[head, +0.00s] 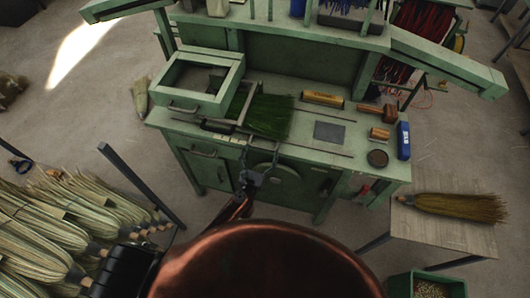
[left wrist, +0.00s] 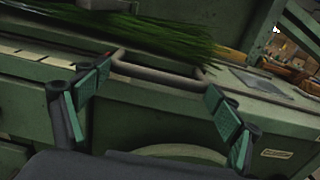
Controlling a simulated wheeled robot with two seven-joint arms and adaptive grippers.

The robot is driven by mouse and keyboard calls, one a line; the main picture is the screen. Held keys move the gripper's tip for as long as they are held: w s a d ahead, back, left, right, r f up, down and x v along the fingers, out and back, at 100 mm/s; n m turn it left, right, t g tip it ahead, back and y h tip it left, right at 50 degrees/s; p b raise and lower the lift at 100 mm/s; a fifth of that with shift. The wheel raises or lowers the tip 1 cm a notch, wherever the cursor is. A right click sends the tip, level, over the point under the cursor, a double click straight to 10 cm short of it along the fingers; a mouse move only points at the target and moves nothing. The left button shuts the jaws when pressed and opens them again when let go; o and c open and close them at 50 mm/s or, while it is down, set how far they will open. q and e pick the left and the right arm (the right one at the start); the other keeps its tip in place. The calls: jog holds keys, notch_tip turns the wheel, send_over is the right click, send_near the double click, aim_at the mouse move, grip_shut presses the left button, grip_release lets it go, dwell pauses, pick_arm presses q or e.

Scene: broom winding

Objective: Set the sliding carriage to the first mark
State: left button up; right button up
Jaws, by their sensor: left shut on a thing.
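The sliding carriage (head: 216,126) is a grey metal frame at the front edge of the green workbench, beside a bundle of green bristles. Its U-shaped handle (left wrist: 160,73) sticks out toward me in the left wrist view. My left gripper (head: 250,176) is at the bench front, below the bristles. Small pale labels (head: 229,138) sit on the bench's front edge near the carriage; I cannot read which mark is first.
The bench top (head: 300,135) carries a green open box (head: 205,103) at left and wooden tools and a blue box (head: 403,141) at right. Brush bundles (head: 50,225) lie at lower left. A broom head (head: 455,207) lies on a side table (head: 440,235).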

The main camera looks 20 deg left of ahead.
pick_arm(q)
jog(key=shift+w+a+r, duration=0.1)
jog(key=shift+w+r, duration=0.15)
jog(key=shift+r, duration=0.15)
jog(key=o, duration=1.6)
jog(key=shift+w+f, duration=0.2)
jog(key=shift+f, duration=0.05)
jog(key=shift+s, duration=0.2)
jog(key=shift+s+f, duration=0.15)
jog(key=s, duration=1.1)
jog(key=shift+s, duration=0.4)
